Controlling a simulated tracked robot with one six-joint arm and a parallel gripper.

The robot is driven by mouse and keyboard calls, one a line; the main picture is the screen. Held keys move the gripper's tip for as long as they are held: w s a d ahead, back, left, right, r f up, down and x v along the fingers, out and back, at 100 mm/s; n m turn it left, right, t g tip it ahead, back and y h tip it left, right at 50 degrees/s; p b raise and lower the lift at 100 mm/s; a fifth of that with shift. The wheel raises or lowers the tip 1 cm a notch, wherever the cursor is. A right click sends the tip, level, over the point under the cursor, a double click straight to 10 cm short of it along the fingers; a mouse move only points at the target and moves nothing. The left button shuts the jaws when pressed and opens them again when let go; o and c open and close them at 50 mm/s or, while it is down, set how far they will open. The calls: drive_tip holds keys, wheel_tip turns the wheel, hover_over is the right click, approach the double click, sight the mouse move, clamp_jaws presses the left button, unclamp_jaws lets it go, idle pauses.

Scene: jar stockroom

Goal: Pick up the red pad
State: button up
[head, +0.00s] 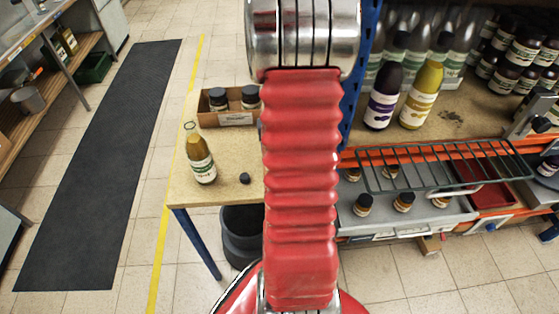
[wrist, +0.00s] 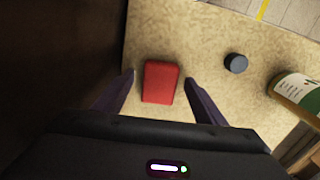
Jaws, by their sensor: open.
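The red pad (wrist: 160,82) is a small red block with rounded edges, lying on the tan tabletop (wrist: 200,50) in the wrist view. My gripper (wrist: 159,77) is open, with one finger to the left of the pad and one to the right. A gap shows on each side, and I cannot tell how high the fingers are above the table. In the head view my red arm hides the pad and the gripper.
In the head view the bottle (head: 201,158) stands upright near the cap (head: 245,178), before a box of jars (head: 236,118). A wire rack (head: 440,168) juts out at right.

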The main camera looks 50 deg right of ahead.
idle(0.4)
drive_tip(key=c, duration=1.1)
